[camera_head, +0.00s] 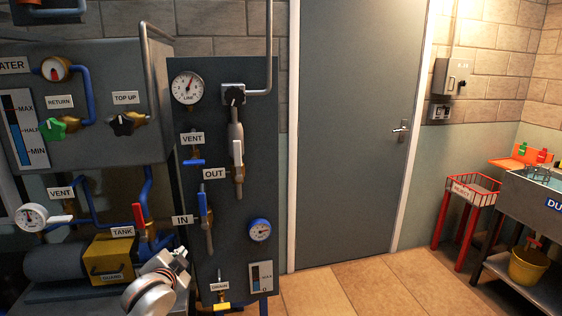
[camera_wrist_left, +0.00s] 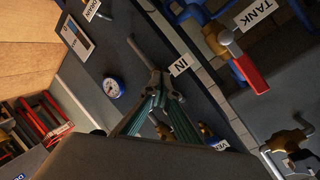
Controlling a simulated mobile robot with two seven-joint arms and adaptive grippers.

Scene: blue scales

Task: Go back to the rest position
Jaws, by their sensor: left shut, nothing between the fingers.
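My left gripper (camera_head: 181,251) is low in the head view, in front of the panel beside the IN label. Its arm comes up from the bottom edge. In the left wrist view its two fingers (camera_wrist_left: 160,78) meet at the tips, shut and empty, with the panel behind them. It holds none of the levers. The IN label (camera_head: 182,220) and the blue-handled lever (camera_head: 203,205) are close above it in the head view. The red TANK lever (camera_head: 139,215) is up and to its left. My right gripper is not in view.
The dark panel (camera_head: 262,190) carries a LINE gauge (camera_head: 187,88), a blue gauge (camera_head: 260,229) and a yellow-handled drain valve (camera_head: 221,306). A yellow guard (camera_head: 108,260) stands at left. A door (camera_head: 350,150), a red reject stand (camera_head: 472,190) and a sink are right. The tiled floor before the door is clear.

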